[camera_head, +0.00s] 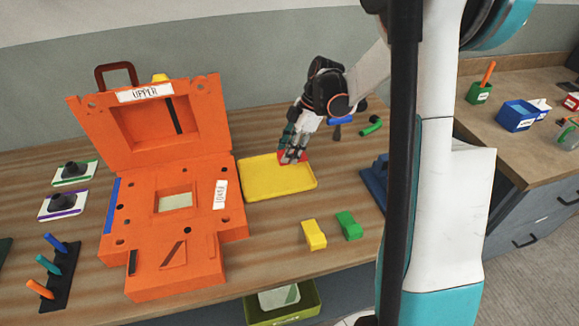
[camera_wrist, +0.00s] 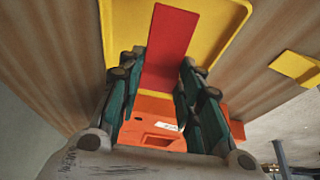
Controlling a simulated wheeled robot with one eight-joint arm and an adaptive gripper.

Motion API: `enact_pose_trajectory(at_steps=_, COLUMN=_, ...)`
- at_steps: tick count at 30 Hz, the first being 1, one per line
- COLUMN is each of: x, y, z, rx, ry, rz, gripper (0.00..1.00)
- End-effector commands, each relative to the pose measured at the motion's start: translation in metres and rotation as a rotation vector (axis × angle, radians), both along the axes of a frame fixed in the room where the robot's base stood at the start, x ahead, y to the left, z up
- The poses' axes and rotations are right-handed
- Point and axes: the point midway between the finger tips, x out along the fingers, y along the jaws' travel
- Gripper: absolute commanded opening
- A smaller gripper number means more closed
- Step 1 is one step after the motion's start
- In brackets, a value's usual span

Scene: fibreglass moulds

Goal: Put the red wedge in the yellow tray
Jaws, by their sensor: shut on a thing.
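The red wedge (camera_wrist: 170,42) is between the two fingers of my gripper (camera_wrist: 152,92) in the wrist view, and its far end reaches over the yellow tray (camera_wrist: 222,28). In the head view my gripper (camera_head: 292,156) is shut on the red wedge (camera_head: 283,156) at the upper right part of the yellow tray (camera_head: 262,188). The fingers hide most of the wedge there. I cannot tell whether the wedge touches the tray floor or is just above it. The rest of the tray is empty.
The orange mould (camera_head: 205,240) stands close to the tray's left side, its upper half (camera_head: 155,125) raised behind. A yellow block (camera_head: 313,235) and a green block (camera_head: 349,225) lie in front of the tray. A green piece (camera_head: 372,126) and a blue-handled tool (camera_head: 340,121) lie behind right.

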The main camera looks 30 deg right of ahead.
Motion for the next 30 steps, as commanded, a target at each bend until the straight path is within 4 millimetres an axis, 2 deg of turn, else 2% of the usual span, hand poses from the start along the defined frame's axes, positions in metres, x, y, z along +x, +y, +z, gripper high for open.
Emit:
enact_pose_trajectory(at_steps=7, x=0.0, y=0.0, z=-0.017, rx=0.0, ry=0.0, rz=0.0, gripper=0.06)
enact_pose_trajectory(at_steps=15, x=0.0, y=0.0, z=-0.052, rx=0.0, ry=0.0, rz=0.0, gripper=0.06)
enact_pose_trajectory(at_steps=26, x=0.0, y=0.0, z=-0.055, rx=0.0, ry=0.0, rz=0.0, gripper=0.06)
enact_pose_trajectory(at_steps=27, x=0.0, y=0.0, z=-0.055, rx=0.0, ry=0.0, rz=0.0, gripper=0.35)
enact_pose_trajectory(at_steps=30, x=0.0, y=0.0, z=-0.054, rx=0.0, ry=0.0, rz=0.0, gripper=0.53)
